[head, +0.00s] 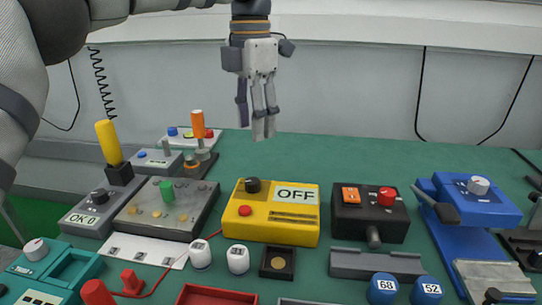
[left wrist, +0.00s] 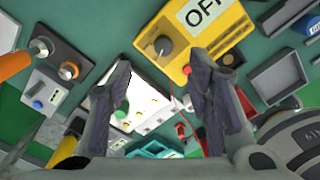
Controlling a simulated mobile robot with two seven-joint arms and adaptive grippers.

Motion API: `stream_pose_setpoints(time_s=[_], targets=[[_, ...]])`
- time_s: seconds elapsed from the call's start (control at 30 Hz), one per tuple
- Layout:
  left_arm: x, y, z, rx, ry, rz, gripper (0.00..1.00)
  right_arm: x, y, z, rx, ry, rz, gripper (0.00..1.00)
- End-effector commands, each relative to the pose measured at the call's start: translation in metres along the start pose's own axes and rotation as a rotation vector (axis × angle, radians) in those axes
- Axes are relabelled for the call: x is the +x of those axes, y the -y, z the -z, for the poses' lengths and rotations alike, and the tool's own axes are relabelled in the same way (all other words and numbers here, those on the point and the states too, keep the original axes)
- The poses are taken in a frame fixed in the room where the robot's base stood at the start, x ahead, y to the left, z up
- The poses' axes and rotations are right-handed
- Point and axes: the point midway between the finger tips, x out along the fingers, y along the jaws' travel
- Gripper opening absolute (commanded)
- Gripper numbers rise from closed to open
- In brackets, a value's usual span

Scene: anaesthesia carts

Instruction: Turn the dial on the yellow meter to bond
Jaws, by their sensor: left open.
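The yellow meter (head: 270,226) stands mid-table in the head view, with a black dial (head: 252,185), a red button and a label reading OFF (head: 296,194). The meter also shows at the top of the left wrist view (left wrist: 193,44), with its dial (left wrist: 163,45) just beyond the fingertips. My left gripper (head: 264,130) points down above the table, apart from the meter and higher than it. Its two fingers are spread with nothing between them in the left wrist view (left wrist: 160,65). My right gripper is out of view.
A grey box with a green knob (head: 167,205) stands left of the meter, and a black box with orange and red controls (head: 370,212) stands right. Upright yellow (head: 108,143) and orange (head: 197,125) handles rise at the left. The green table behind the meter is mostly clear.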

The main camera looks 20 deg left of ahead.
Motion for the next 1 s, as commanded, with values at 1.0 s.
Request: stream_pose_setpoints(time_s=[1.0], targets=[[0.119,0.0,0.0,0.0,0.0,-0.001,0.19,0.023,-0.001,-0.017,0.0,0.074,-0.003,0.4]])
